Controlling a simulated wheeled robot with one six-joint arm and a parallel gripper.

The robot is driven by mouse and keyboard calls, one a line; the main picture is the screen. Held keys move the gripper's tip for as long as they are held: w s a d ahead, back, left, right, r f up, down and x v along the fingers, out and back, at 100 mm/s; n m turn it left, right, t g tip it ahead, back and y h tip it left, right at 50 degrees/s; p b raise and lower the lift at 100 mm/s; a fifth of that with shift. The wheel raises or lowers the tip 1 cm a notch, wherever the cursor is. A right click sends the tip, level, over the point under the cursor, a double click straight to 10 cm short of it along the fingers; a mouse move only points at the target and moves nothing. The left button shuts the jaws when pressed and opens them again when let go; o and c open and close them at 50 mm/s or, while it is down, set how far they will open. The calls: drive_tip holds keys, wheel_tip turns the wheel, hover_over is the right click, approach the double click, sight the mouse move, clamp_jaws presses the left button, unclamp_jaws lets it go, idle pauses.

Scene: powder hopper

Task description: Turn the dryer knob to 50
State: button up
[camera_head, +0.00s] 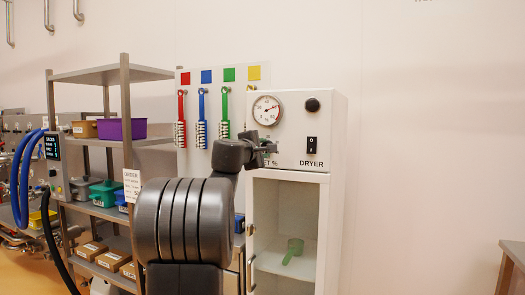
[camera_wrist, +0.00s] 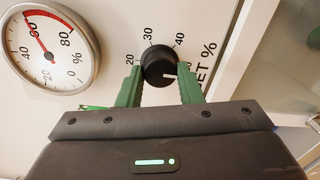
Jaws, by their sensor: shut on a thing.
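The dryer (camera_head: 337,155) is a white cabinet with a control panel above a glass door. In the wrist view the dryer knob (camera_wrist: 158,60) is round and black with a white pointer mark. The mark faces right in the picture, toward the right finger. Dial numbers 20, 30 and 40 show around the knob; the number by the right finger is partly hidden. My gripper (camera_wrist: 160,75) has its green fingers shut on the knob, one on each side.
A round gauge (camera_head: 266,110) with a red needle is above the knob; it also shows in the wrist view (camera_wrist: 49,48). A green scoop (camera_head: 293,250) lies behind the door. Shelving (camera_head: 126,110) stands left.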

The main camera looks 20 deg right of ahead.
drive_tip(key=o, duration=1)
drive_tip(key=shift+c, duration=0.2)
drive_tip(key=b+v, duration=0.2)
drive_tip(key=v, duration=1.2)
drive_tip(key=shift+f, duration=0.1)
drive_tip(key=p+x, duration=0.2)
drive_tip(key=x, duration=1.2)
